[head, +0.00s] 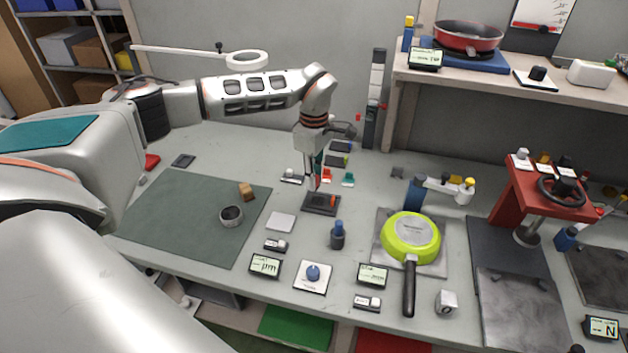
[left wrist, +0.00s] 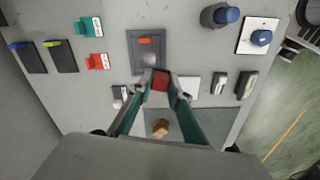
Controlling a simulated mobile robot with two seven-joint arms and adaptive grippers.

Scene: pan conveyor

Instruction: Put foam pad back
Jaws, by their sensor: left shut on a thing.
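My left gripper (head: 313,187) reaches down over a dark square holder (head: 312,209) near the middle of the table. In the left wrist view, its fingers (left wrist: 160,82) are shut on a small red block (left wrist: 160,79), which may be the foam pad. The block is at the near edge of the dark holder (left wrist: 134,63); I cannot tell whether they touch. An orange piece (left wrist: 146,40) lies on the holder's far part. The fingers partly hide the block in the head view. My right gripper is out of view.
A pale square plate (head: 281,222) and a green mat (head: 180,220) with a dark cup (head: 231,215) lie left of the holder. A dark blue-topped knob (head: 337,236) and a lime pan (head: 410,240) stand to the right. Red (head: 327,176) and teal (head: 348,180) clips lie behind.

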